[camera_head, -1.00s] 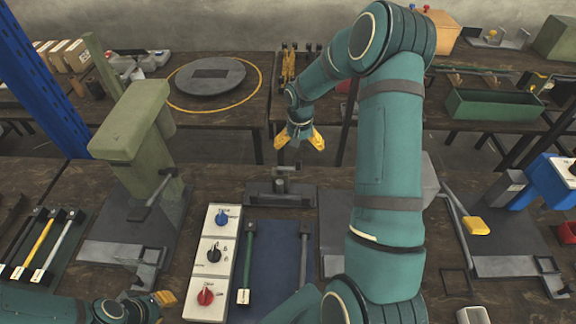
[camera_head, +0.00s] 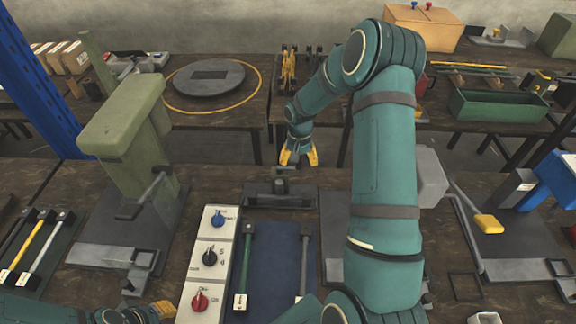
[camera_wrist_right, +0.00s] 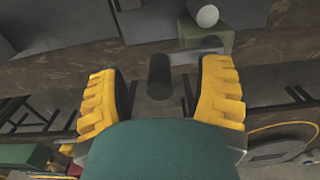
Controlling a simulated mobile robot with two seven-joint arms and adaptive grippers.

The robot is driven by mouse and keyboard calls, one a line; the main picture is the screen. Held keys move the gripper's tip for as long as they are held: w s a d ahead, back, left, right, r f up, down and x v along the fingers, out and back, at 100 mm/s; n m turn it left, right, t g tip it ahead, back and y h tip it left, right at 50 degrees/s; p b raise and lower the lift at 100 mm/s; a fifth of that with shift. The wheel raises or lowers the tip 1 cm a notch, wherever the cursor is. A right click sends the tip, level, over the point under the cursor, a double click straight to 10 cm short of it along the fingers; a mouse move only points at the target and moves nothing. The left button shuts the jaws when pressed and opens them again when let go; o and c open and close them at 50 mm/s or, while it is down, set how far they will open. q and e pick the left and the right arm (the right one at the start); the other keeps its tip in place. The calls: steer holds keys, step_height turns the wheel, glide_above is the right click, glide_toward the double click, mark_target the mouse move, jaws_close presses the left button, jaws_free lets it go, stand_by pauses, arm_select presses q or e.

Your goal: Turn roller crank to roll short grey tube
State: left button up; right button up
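A low dark-grey device (camera_head: 280,198) with a small raised block, perhaps the roller, stands at the table's far edge in the head view. My right gripper (camera_head: 299,161) points down just beyond it. In the right wrist view its two yellow fingers (camera_wrist_right: 160,98) are apart, with a dark cylindrical handle (camera_wrist_right: 159,76) between them and a gap on each side. A grey metal crank arm (camera_wrist_right: 196,52) runs beside a grey-green block with a pale round end (camera_wrist_right: 207,15). I cannot make out the short grey tube for certain. My left gripper (camera_head: 160,309) is low at the left, partly cut off.
A white panel with blue, black and red knobs (camera_head: 210,258) lies left of a blue mat (camera_head: 272,270) holding a green bar and a grey bar. A green press (camera_head: 125,120) stands left. A yellow-handled lever (camera_head: 488,223) is right. My right arm hides the middle right.

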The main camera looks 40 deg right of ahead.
steer(key=c, duration=0.9)
steer(key=shift+o, duration=0.2)
